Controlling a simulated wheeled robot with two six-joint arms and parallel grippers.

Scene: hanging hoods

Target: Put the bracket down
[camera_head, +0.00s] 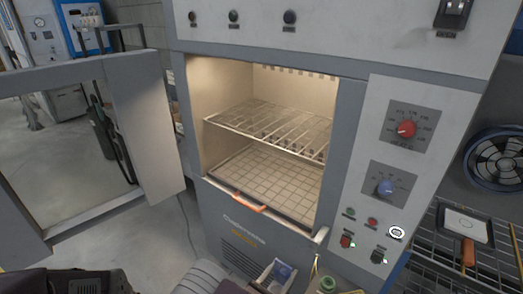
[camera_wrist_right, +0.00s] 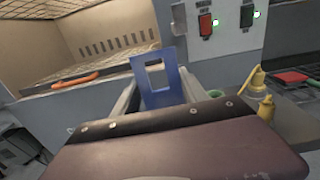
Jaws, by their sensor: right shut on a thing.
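My right gripper (camera_head: 276,276) is low in the head view, in front of the oven's lower front. It is shut on the blue bracket (camera_head: 284,271). In the right wrist view the bracket (camera_wrist_right: 160,98) stands up between the two fingers as a flat blue plate with a rectangular opening. Part of it is hidden behind the gripper body. My left gripper does not show in the head view.
The oven chamber is open and lit, with a wire rack (camera_head: 270,128) above a gridded floor (camera_head: 262,182). The open door (camera_head: 146,125) stands left. Control knobs (camera_head: 407,129) are right.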

